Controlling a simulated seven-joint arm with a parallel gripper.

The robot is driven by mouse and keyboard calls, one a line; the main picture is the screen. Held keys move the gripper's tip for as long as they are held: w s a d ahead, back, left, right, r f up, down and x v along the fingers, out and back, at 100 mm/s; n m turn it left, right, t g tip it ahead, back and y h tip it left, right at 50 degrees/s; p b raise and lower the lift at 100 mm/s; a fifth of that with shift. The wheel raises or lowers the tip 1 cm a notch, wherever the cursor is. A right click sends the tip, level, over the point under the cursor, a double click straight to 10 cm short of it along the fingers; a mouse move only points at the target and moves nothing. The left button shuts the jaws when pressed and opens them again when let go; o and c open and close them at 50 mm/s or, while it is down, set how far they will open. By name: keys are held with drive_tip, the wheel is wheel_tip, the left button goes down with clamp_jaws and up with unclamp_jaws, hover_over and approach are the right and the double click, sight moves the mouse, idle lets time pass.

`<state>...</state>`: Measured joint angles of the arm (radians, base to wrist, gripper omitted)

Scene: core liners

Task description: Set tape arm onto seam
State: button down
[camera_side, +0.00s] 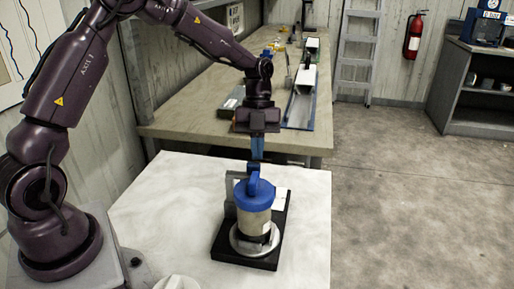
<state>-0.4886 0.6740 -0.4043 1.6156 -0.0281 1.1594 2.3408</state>
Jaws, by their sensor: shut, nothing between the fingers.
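A core liner (257,223) with a blue cap (254,192) stands upright in a silver ring (244,246) on a black base plate (268,262). A blue upright piece (253,171) rises at the cap's top; I cannot tell whether it is the tape arm. A grey bracket (231,187) stands behind and left of the cap. My gripper (257,157) points down just above the blue piece, with its fingers together and nothing visible between them. I cannot tell whether the fingertips touch the blue piece. The seam is not clearly visible.
The base plate stands on a white-topped table (165,205) with free room to its left and right. A white round object (176,283) sits at the front edge. Behind, a long bench (190,115) carries a trough (301,98) and several small items.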

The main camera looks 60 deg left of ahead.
idle(0.4)
drive_tip(key=w+a+r, duration=0.5)
drive_tip(key=a+r, duration=0.1)
drive_tip(key=r, duration=0.3)
drive_tip(key=shift+r, duration=0.15)
idle(0.4)
